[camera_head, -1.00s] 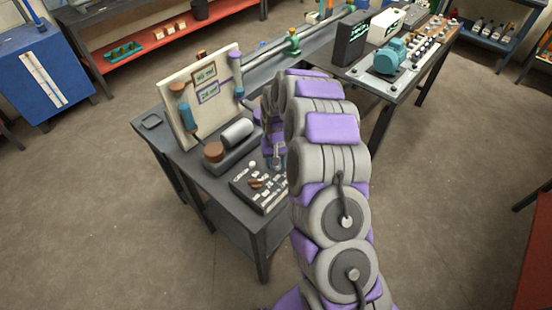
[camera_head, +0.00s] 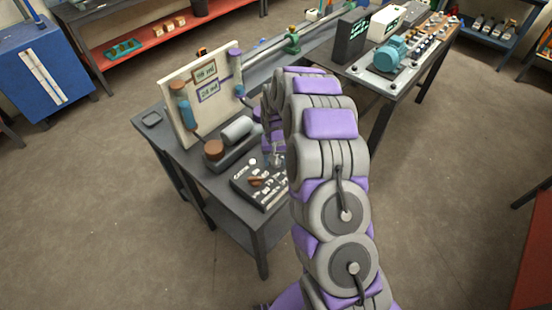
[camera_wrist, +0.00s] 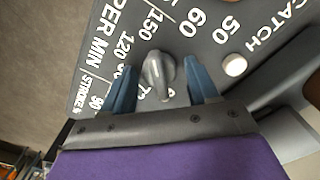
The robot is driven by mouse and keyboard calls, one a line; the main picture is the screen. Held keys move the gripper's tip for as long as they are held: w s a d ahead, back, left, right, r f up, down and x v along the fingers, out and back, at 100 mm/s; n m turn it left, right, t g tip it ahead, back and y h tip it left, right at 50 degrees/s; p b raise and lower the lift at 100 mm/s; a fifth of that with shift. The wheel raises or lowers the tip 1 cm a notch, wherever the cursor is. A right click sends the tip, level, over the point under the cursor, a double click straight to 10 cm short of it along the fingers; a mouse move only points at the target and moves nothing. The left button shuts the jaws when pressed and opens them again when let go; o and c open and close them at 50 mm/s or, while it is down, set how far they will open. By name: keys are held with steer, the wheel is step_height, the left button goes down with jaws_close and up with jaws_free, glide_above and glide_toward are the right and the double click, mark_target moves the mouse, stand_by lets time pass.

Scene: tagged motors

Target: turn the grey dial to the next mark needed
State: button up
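The grey dial (camera_wrist: 158,72) shows in the wrist view as a rounded knob with a raised ridge, on a dark panel (camera_wrist: 185,48). White numbers such as 150, 120, 60 and 50 stand around it. My gripper (camera_wrist: 160,66) is open, with one blue finger on each side of the dial. Small gaps show between the fingers and the knob. I cannot tell which mark the ridge points to. In the head view the panel (camera_head: 246,190) lies on the dark bench (camera_head: 205,182), and my arm partly hides it and the gripper.
A white button (camera_wrist: 234,66) sits right of the dial. On the bench, a cream board (camera_head: 177,78) with two labels and coloured cylinders stands behind a grey roller unit (camera_head: 237,129). A second bench with a teal motor (camera_head: 391,54) is at right. Floor around is clear.

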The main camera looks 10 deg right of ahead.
steer(key=shift+o, duration=0.3)
steer(key=shift+r, duration=0.15)
step_height(320, 180, up, 17)
steer(key=p, duration=0.2)
stand_by(0.5)
steer(key=s+a+r+n+b, duration=0.1)
steer(key=s+r, duration=0.4)
steer(key=s, duration=0.5)
steer(key=s+r+n, duration=0.1)
steer(key=s+r, duration=0.4)
steer(key=s, duration=0.5)
steer(key=s+d+g+b, duration=0.1)
steer(key=s, duration=2.1)
steer(key=shift+s+f+g, duration=0.15)
steer(key=shift+f+g, duration=0.25)
steer(key=shift+f, duration=0.05)
